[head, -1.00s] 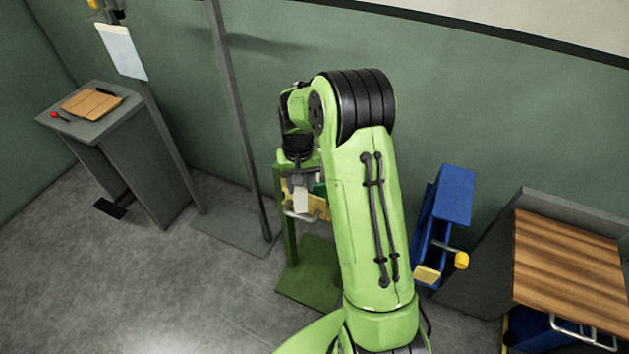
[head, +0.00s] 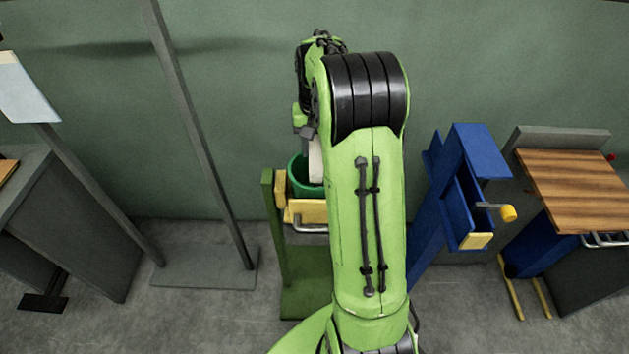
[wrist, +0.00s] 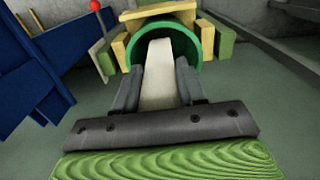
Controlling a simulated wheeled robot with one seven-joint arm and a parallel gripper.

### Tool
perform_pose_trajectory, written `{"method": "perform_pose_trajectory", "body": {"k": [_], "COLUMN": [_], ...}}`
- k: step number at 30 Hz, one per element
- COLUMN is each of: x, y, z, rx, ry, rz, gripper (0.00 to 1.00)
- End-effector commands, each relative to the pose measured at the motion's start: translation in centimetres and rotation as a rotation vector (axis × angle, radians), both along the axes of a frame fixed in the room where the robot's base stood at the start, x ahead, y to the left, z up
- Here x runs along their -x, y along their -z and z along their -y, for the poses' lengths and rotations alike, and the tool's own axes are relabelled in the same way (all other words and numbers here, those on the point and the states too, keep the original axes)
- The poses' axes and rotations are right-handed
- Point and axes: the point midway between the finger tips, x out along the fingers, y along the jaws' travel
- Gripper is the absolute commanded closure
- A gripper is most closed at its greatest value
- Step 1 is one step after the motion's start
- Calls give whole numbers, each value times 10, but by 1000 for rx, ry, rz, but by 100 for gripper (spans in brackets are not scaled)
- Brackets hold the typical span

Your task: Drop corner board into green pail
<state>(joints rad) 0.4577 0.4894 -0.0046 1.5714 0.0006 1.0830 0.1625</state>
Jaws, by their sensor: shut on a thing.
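The corner board (wrist: 158,75) is a pale, off-white strip. In the wrist view it lies between the two fingers of my gripper (wrist: 160,85), which is shut on it. Its far end shows against the opening of the green pail (wrist: 207,38). In the head view the board (head: 315,160) hangs upright below my wrist, in front of or over the pail (head: 297,172); I cannot tell whether its lower end is inside the rim. The pail sits in a green stand with yellow blocks (head: 308,211). My arm hides the pail's right side.
A blue stand (head: 462,195) with a yellow-knobbed handle is right of my arm. A wood-topped bench (head: 580,188) stands farther right. A grey post (head: 190,120) and a grey pedestal (head: 75,220) are at left. Floor is clear between post and pedestal.

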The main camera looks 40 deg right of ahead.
Motion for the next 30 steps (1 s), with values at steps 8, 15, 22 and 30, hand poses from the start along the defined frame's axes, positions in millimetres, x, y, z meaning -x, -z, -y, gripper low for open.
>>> {"method": "perform_pose_trajectory", "body": {"k": [8, 15, 22, 30], "x": [0, 0, 0, 0], "y": [53, 94, 93, 103], "z": [0, 0, 0, 0], "rx": [-1, 1, 1, -1], "ry": [0, 0, -1, -1], "rz": [-3, 1, 2, -1], "gripper": [85, 85, 85, 85]}}
